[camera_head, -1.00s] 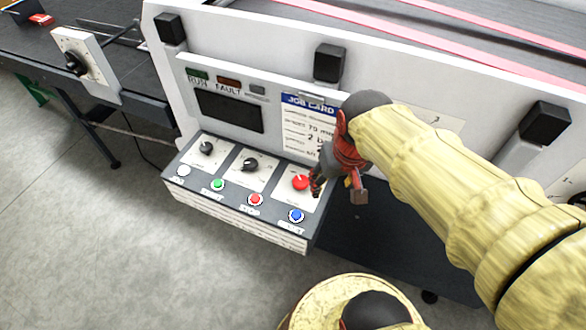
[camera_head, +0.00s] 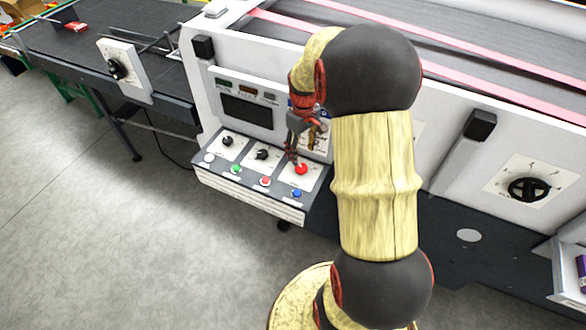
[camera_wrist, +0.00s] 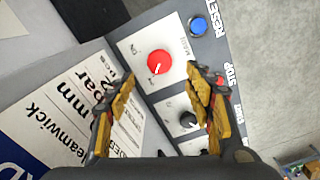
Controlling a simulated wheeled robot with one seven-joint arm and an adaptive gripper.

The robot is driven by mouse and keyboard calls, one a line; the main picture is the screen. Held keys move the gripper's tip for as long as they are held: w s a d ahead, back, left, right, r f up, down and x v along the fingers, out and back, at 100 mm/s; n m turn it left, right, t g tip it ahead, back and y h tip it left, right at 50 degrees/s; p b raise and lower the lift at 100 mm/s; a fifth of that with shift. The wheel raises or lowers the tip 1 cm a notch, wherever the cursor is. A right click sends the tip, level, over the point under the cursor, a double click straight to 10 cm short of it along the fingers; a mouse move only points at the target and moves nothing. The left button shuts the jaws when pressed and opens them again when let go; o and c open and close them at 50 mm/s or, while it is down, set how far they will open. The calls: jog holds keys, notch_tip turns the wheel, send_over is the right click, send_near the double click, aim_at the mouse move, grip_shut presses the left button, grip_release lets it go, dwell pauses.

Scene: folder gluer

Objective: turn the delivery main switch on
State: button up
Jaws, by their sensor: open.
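The red rotary knob (camera_head: 301,169) sits on a white plate at the right end of the sloped control panel (camera_head: 252,197). In the wrist view the red knob (camera_wrist: 159,63) has a white pointer mark and small printed labels too blurred to read surely. My gripper (camera_head: 303,148) is just above and behind it in the head view. In the wrist view my gripper (camera_wrist: 160,80) is open, one finger to each side, with the knob showing beyond the gap between the fingertips. Nothing is held, and I cannot tell that any finger touches the knob.
Two black knobs (camera_head: 262,154) (camera_head: 228,141) sit left of the red one. Blue (camera_head: 297,193), red (camera_head: 265,181), green (camera_head: 236,169) and white buttons line the front. A job card (camera_wrist: 62,112) stands close behind. A large black dial (camera_head: 529,189) is far right.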

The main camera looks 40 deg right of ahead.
aim_at(301, 167)
jog(key=shift+d+f, duration=0.1)
jog(key=shift+f, duration=3.75)
jog(key=shift+c, duration=1.4)
jog(key=c, duration=0.8)
jog(key=shift+c, duration=0.4)
